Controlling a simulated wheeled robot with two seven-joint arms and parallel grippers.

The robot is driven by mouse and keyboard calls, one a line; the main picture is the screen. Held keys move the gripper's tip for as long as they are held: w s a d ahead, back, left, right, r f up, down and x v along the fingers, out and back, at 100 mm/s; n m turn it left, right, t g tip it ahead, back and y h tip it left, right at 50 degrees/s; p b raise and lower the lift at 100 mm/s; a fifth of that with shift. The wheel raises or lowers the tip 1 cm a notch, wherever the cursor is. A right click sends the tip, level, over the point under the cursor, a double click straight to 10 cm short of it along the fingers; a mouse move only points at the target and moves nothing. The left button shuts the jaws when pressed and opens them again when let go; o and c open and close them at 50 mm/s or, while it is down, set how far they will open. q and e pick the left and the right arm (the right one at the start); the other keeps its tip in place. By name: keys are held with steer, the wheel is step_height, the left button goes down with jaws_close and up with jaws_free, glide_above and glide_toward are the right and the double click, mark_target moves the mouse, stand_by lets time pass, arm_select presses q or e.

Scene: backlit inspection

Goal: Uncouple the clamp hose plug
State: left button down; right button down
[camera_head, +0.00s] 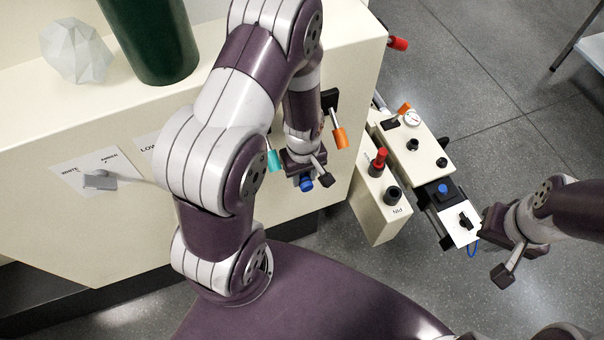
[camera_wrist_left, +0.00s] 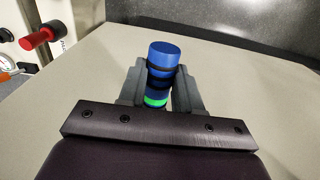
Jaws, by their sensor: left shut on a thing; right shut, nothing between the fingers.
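My left gripper (camera_head: 312,181) is in front of the cream cabinet face and shut on a blue plug (camera_head: 306,184). In the left wrist view the plug (camera_wrist_left: 164,58) has a blue cylindrical end, dark bands and a bright green ring (camera_wrist_left: 155,101). The grey fingers (camera_wrist_left: 156,88) stand on both sides of it. I cannot tell whether the plug is seated in anything. My right gripper (camera_head: 503,276) is shut and empty at the right, beside a white plate with a black knob (camera_head: 464,222). A short blue hose (camera_head: 473,249) shows by that plate.
Orange (camera_head: 340,138), teal (camera_head: 273,160) and red (camera_head: 398,43) handles stick out near the cabinet. A fixture with a gauge (camera_head: 412,118), a red-knobbed block (camera_head: 378,160) and a blue button (camera_head: 442,189) stands right of it. A green cylinder (camera_head: 155,45) stands on the cabinet.

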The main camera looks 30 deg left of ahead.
arm_select(q)
steer(key=c, duration=1.6)
jaws_free()
steer(key=shift+c, duration=1.1)
steer(key=shift+s+d, duration=0.1)
steer(key=shift+c, duration=0.2)
steer(key=shift+s+d+p, duration=0.3)
steer(key=shift+s+d, duration=1.25)
steer(key=shift+d, duration=0.3)
jaws_close()
